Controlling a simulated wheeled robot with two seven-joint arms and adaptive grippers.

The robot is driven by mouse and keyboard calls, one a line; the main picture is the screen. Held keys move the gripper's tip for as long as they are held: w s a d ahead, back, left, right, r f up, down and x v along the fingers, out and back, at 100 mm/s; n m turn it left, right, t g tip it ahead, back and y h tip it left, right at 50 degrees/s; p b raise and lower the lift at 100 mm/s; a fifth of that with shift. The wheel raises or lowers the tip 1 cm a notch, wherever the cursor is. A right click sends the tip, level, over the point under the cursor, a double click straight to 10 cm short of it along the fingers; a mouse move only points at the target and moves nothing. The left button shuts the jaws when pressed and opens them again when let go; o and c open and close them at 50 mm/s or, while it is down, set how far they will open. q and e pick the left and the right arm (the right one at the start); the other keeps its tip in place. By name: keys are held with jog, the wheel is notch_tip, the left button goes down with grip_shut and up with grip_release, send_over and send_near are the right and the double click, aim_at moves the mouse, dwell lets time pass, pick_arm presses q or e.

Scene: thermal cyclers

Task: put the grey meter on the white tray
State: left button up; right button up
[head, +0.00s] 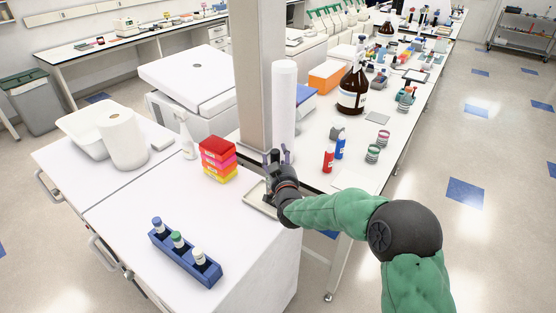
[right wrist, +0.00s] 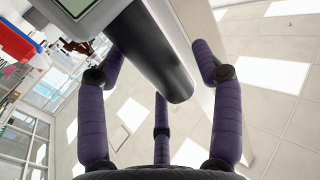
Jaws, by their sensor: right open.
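In the head view my right gripper (head: 277,160) is over the tray and hides much of the meter. The right gripper (right wrist: 160,90) is open, its purple fingers spread around the meter. My left gripper is out of view.
A stack of coloured boxes (head: 218,160) stands left of the tray. A blue rack (head: 184,254) with three capped tubes is nearer. A tall white cylinder (head: 284,110) and a pillar (head: 257,80) rise behind. The bench between rack and tray is clear.

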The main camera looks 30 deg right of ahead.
jog(key=shift+r, duration=0.1)
jog(key=shift+s+r, duration=0.1)
jog(key=p+v, duration=0.2)
jog(key=v, duration=0.9)
jog(key=shift+s+a, duration=0.15)
jog(key=shift+s, duration=0.25)
